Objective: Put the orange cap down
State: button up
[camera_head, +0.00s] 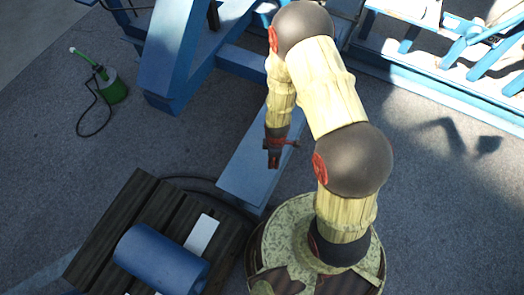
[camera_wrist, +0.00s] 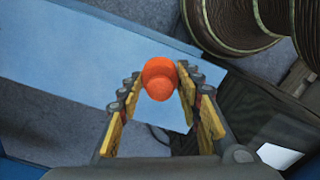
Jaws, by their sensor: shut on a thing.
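The orange cap (camera_wrist: 160,78) is held between the fingertips of my gripper (camera_wrist: 158,85) in the wrist view. It is small and rounded, with a wider rim and a narrower knob. In the head view my gripper (camera_head: 273,161) points down over a flat blue beam (camera_head: 248,180). The same beam shows below the cap in the wrist view (camera_wrist: 75,65). The cap seems to be above the beam, but I cannot tell the gap. In the head view the cap cannot be made out clearly.
A dark wooden pallet (camera_head: 105,230) with a blue cylinder (camera_head: 160,258) and a white sheet (camera_head: 202,234) lies at the lower left. A green sprayer bottle (camera_head: 113,92) stands at the upper left. Blue metal frames (camera_head: 460,50) fill the top. Grey floor is clear at the right.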

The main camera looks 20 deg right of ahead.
jog(key=shift+s+f, duration=0.2)
jog(key=shift+w+f+n, duration=0.15)
jog(key=shift+n, duration=0.15)
jog(key=w+f+b, duration=0.3)
jog(key=w+f, duration=0.1)
jog(key=w, duration=0.5)
jog(key=b, duration=0.2)
send_over(262, 150)
jog(key=f, duration=0.5)
jog(key=shift+s, duration=0.2)
jog(key=shift+w+f+b, duration=0.15)
jog(key=shift+f+b, duration=0.2)
jog(key=shift+f, duration=0.6)
jog(key=shift+w+f+b, duration=0.1)
jog(key=shift+f+b, duration=0.25)
jog(key=shift+f, duration=0.55)
jog(key=shift+f, duration=0.15)
jog(key=o, duration=1.4)
